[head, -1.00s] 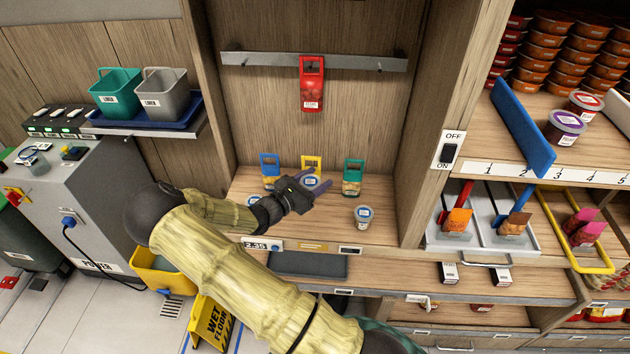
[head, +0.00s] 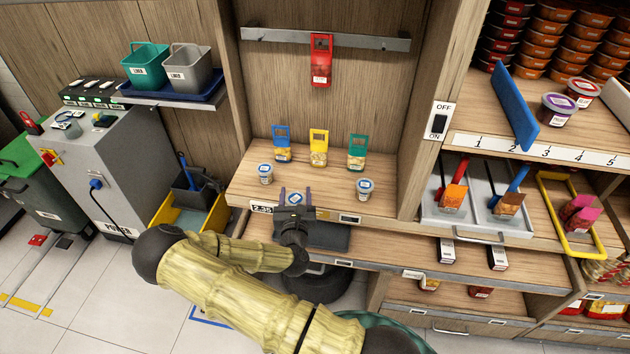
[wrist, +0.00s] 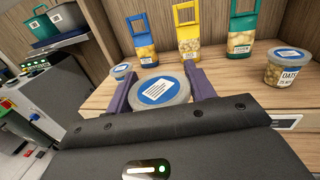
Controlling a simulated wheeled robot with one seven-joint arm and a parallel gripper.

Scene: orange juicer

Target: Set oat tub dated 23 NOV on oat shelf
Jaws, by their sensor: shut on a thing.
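My gripper (head: 295,192) is shut on a tub with a blue lid and a white label (head: 295,200), at the front edge of the wooden shelf (head: 335,203). In the wrist view the held tub (wrist: 158,90) sits between the two purple fingers, lid up; I cannot read its date. Two similar blue-lidded tubs stand on this shelf: a left tub (head: 265,173) and a right tub (head: 364,188). The right tub (wrist: 287,68) shows "OATS" lettering in the wrist view, with its date too small to read. I cannot tell which shelf is the oat shelf.
Blue (head: 282,145), yellow (head: 318,148) and green (head: 356,152) handled packs stand behind the tubs. A red pack (head: 321,62) hangs from the rail above. A lower shelf with a dark mat (head: 325,236) lies under my gripper. A cabinet post (head: 425,110) stands right.

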